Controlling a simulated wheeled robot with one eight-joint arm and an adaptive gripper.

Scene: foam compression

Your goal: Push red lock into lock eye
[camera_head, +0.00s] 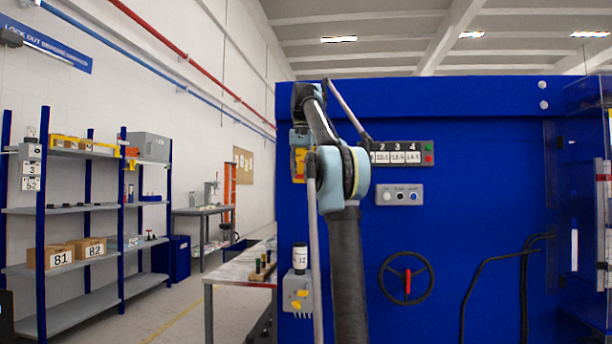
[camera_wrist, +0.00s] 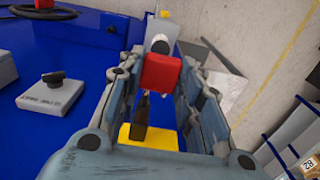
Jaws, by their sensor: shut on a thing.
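In the wrist view, a red lock (camera_wrist: 161,72) sits between the fingertips of my gripper (camera_wrist: 158,75), which is shut on it. A yellow block (camera_wrist: 149,137) with a dark upright part (camera_wrist: 140,112) shows between the fingers, nearer the camera. I cannot make out the lock eye or whether the lock touches it. In the head view, my arm hides most of the gripper at the left edge of the blue cabinet (camera_head: 440,230). A yellow part (camera_head: 298,160) shows just left of the arm.
The cabinet front carries a handwheel (camera_head: 406,278), a grey control box (camera_head: 400,195) and a numbered display (camera_head: 405,153). A grey box with yellow parts (camera_head: 297,293) is low at its left edge. A table (camera_head: 240,270) and shelves (camera_head: 75,210) stand to the left.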

